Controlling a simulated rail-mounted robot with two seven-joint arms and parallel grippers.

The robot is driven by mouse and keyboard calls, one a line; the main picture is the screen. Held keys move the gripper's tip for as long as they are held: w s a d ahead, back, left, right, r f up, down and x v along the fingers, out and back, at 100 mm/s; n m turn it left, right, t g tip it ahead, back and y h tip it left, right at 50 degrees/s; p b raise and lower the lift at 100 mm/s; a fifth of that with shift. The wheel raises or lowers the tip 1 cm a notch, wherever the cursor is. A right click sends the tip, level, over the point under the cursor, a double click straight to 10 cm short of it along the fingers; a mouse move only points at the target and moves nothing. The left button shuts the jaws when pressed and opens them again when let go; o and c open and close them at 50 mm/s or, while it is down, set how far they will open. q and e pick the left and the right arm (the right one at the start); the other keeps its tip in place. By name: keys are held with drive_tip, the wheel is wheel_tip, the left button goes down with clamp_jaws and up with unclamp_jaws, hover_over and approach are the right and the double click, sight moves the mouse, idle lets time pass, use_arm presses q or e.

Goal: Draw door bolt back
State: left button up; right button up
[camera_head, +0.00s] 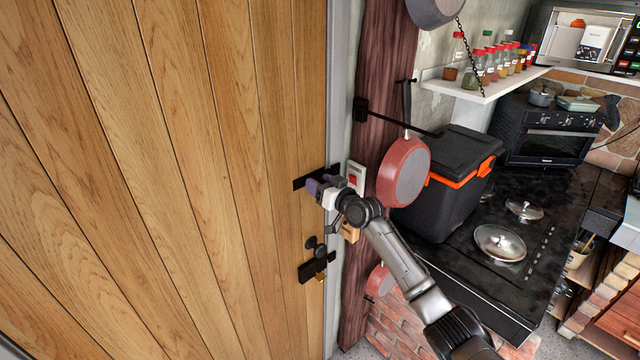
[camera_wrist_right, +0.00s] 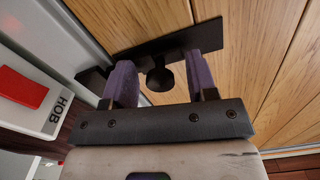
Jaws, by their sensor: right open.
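The wooden door (camera_head: 180,150) fills the left of the head view. Its black bolt (camera_head: 301,183) sits on the door's right edge, partly covered by my right gripper (camera_head: 320,188). In the right wrist view the bolt's black plate (camera_wrist_right: 195,42) runs across the planks towards the frame. Its round black knob (camera_wrist_right: 160,79) stands between the two purple fingers of my right gripper (camera_wrist_right: 164,66). The fingers are open, one on each side of the knob, with visible gaps; I cannot see a firm contact. My left gripper is not in view.
A black latch with a knob (camera_head: 315,244) is lower on the door. A white HOB switch (camera_wrist_right: 28,98) with a red rocker is beside the grey door frame (camera_head: 337,80). A red pan (camera_head: 404,172) hangs on the wooden post, close to my right arm. The black hob stands at right.

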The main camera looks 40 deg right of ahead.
idle(0.3)
clamp_jaws()
idle(0.3)
